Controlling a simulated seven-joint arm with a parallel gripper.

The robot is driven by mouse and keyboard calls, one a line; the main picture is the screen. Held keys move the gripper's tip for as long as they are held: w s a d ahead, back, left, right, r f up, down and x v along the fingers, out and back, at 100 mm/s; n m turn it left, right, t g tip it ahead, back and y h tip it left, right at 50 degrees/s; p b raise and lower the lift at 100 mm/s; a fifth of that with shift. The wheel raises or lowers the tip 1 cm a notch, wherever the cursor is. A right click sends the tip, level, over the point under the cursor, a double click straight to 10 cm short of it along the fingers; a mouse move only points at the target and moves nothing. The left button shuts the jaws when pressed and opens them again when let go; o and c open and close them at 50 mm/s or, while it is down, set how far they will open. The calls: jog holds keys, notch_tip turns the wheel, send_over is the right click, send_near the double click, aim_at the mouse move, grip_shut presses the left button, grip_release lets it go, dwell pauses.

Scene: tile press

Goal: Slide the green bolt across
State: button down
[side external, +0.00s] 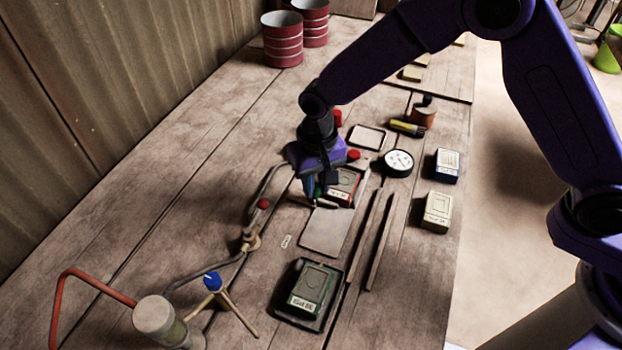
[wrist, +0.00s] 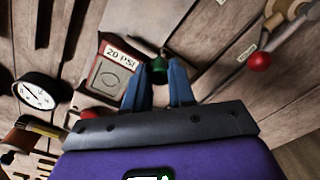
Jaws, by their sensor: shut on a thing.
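The green bolt shows as a green knob (wrist: 158,67) between my two fingertips in the wrist view. My gripper (wrist: 158,80) is shut on it, one blue finger on each side. In the side view my gripper (side external: 314,198) points down at the bench, just left of a red-framed block (side external: 344,184). The fingers and wrist hide most of the bolt there. The red-framed block, labelled 20 PSI (wrist: 123,52), lies beside the knob in the wrist view.
A grey plate (side external: 325,232) and a dark green block (side external: 312,285) lie nearer the camera. A pipe with a red knob (side external: 263,204) runs left of my gripper. Two thin rods (side external: 381,240), a round gauge (side external: 398,163) and a cream block (side external: 437,211) lie right.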

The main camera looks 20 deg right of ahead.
aim_at(318, 186)
jog(key=shift+s+d, duration=0.15)
jog(key=shift+d, duration=0.05)
jog(key=c, duration=0.9)
grip_release()
jog(key=shift+c, duration=0.2)
jog(key=shift+a+r, duration=0.1)
jog(key=shift+r, duration=0.25)
notch_tip(318, 186, up, 17)
jog(key=shift+f, duration=0.15)
jog(key=s+d+f+n, duration=0.3)
jog(key=s+d+n, duration=0.9)
jog(key=s+d, duration=1.4)
jog(key=shift+s+d+n, duration=0.25)
jog(key=shift+d+n, duration=0.05)
jog(key=shift+d, duration=0.85)
